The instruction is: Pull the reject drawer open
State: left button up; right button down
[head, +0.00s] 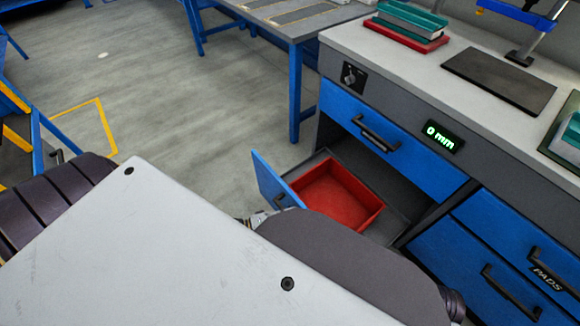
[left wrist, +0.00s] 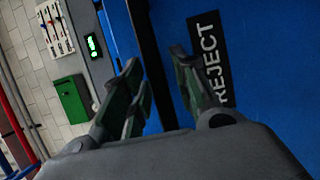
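The reject drawer stands pulled out in the head view, its blue front (head: 268,178) away from the cabinet. A red bin (head: 328,194) sits inside it. In the left wrist view, the blue front (left wrist: 262,60) carries a white-on-black REJECT label (left wrist: 211,58). A dark upright bar (left wrist: 152,50), which looks like the handle, shows between the fingers of my left gripper (left wrist: 160,78). The fingers are apart; contact with the bar cannot be told. In the head view my own arm hides most of that gripper beside the drawer front. My right gripper is not in view.
Above is another blue drawer (head: 375,130) with a black handle, beside a green display (head: 440,137) reading 0 mm. A drawer labelled PADS (head: 546,277) is at the right. The worktop (head: 400,66) holds teal and red trays. Open floor (head: 150,90) lies at the left.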

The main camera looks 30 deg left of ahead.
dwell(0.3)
pick_arm(q)
jog(key=shift+s, duration=0.1)
jog(key=v, duration=1.2)
dwell(0.6)
